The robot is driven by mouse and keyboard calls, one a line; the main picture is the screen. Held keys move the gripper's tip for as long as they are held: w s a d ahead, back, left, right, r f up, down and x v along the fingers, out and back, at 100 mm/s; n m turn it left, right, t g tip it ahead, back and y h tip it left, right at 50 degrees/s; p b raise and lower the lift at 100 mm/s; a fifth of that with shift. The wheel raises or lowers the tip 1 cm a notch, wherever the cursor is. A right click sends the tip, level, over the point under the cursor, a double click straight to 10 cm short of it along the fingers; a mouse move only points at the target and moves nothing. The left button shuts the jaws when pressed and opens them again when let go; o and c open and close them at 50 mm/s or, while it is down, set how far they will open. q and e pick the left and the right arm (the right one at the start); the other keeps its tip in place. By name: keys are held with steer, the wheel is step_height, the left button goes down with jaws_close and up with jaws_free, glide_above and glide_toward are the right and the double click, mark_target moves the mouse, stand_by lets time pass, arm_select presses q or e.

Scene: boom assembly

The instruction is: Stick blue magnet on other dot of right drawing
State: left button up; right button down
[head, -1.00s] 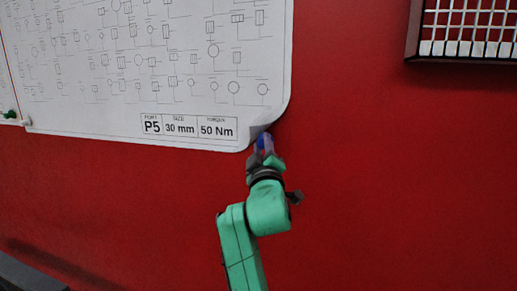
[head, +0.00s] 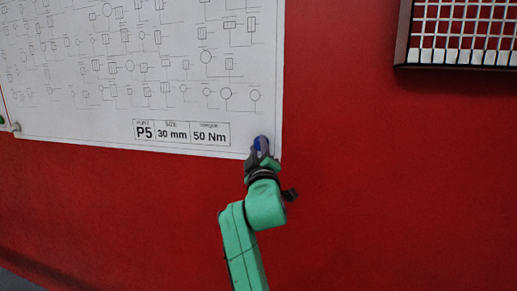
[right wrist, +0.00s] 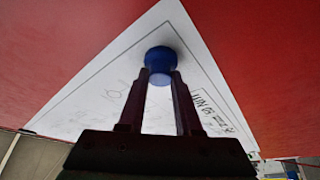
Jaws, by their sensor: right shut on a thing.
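The right drawing (head: 150,70) is a white sheet of schematic symbols on a red wall, with a label reading P5, 30 mm, 50 Nm near its lower edge. My right gripper (head: 260,152) is at the sheet's lower right corner, shut on the blue magnet (head: 261,143). In the right wrist view the blue magnet (right wrist: 160,62) sits between the fingertips, over the sheet's corner (right wrist: 165,25). The corner lies flat. The dot is not visible; I cannot tell whether the magnet touches the sheet. My left gripper is not in view.
A dark-framed metal grid (head: 460,40) is on the wall at the upper right. A small white magnet (head: 15,127) shows at the sheet's lower left corner. The red wall below and to the right of the sheet is clear.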

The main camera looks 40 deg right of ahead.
stand_by(0.3)
steer(key=c, duration=0.5)
jaws_free()
steer(key=shift+f, duration=0.1)
